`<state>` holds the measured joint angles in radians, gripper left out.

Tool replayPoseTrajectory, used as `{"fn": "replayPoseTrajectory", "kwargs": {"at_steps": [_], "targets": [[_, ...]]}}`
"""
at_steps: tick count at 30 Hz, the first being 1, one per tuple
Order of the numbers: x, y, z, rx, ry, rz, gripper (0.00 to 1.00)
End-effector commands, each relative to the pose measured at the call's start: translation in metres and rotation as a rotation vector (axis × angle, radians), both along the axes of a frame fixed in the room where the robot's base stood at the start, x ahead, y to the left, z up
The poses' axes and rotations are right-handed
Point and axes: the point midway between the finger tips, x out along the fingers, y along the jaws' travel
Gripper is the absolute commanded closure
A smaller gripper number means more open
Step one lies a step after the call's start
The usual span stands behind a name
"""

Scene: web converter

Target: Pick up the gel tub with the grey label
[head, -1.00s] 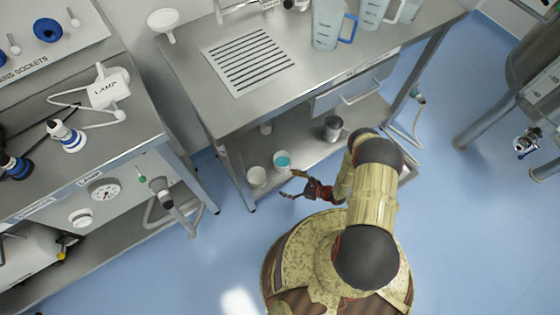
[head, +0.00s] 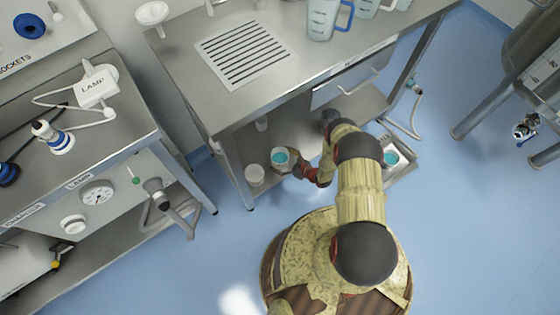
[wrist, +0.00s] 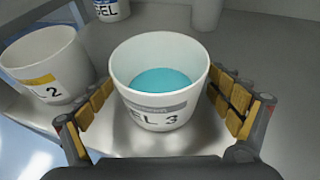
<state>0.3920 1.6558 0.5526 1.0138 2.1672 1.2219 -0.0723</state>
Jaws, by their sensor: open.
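The white gel tub marked GEL 3 (wrist: 158,85), with a grey band on its label and teal gel inside, stands upright on the lower metal shelf. It also shows in the head view (head: 280,157). My gripper (wrist: 160,100) is open, with one finger on each side of this tub. Whether the pads touch its wall I cannot tell. In the head view my gripper (head: 285,165) is at the tub, near the shelf's front edge. A tub marked 2 with a yellow band (wrist: 45,65) stands close on the left, just outside my left finger.
Another tub with a dark blue band (wrist: 110,8) stands farther back, and a grey cylinder (wrist: 207,12) is to its right. The worktop (head: 215,90) overhangs the shelf. A tray holding a teal-filled container (head: 392,158) shows right of my arm.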

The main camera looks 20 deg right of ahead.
Motion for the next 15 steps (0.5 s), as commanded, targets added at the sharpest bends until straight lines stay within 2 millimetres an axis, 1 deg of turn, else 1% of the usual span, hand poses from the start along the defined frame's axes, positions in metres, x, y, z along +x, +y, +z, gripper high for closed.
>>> {"fn": "replayPoseTrajectory", "kwargs": {"at_steps": [8, 15], "targets": [[0.0028, 0.0011, -0.0002, 0.0, 0.0, -0.001, 0.08], [0.0027, 0.0011, -0.0002, 0.001, -0.001, -0.001, 0.22]]}}
